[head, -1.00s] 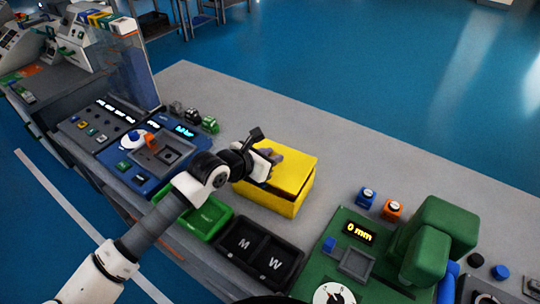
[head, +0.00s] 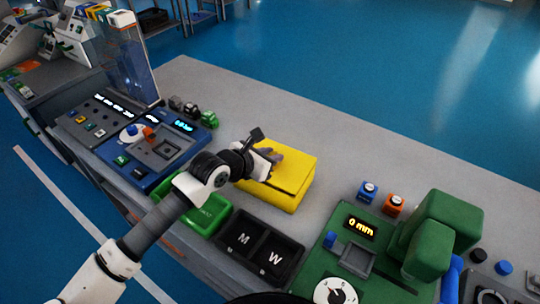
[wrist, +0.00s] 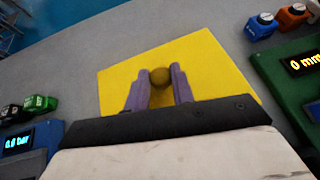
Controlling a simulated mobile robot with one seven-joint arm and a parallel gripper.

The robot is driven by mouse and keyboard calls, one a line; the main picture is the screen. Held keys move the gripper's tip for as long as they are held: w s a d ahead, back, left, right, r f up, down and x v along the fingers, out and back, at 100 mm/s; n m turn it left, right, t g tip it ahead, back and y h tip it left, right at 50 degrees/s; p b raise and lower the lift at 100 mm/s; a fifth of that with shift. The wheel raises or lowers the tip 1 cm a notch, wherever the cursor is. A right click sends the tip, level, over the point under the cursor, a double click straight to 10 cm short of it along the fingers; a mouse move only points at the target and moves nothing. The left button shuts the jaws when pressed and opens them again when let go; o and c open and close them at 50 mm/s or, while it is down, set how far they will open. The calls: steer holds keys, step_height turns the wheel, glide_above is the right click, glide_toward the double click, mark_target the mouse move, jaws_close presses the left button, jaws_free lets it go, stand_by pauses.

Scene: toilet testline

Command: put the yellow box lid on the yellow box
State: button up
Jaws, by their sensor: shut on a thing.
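The yellow box (head: 282,199) stands on the grey bench right of the middle of the head view. The yellow box lid (head: 296,166) lies over its top, with only a thin dark line between lid and box. In the wrist view the lid (wrist: 205,65) fills the middle, with a round yellow knob (wrist: 160,76) on it. My gripper (head: 275,158) is above the lid, its purple fingers (wrist: 158,88) on both sides of the knob and shut on it. The inside of the box is hidden.
A green tray (head: 208,216) and black bins marked M and W (head: 260,248) are in front of the box. A green machine (head: 362,230) is to the right, a blue panel (head: 160,155) to the left. Bench behind the box is clear.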

steer(key=shift+f, duration=0.1)
steer(key=o, duration=1)
steer(key=shift+r+p, duration=0.85)
steer(key=shift+p, duration=0.4)
steer(key=b+v, duration=0.4)
steer(key=v, duration=0.7)
steer(key=shift+s+a+b, duration=0.25)
steer(key=shift+s+b, duration=0.1)
steer(key=shift+s, duration=0.05)
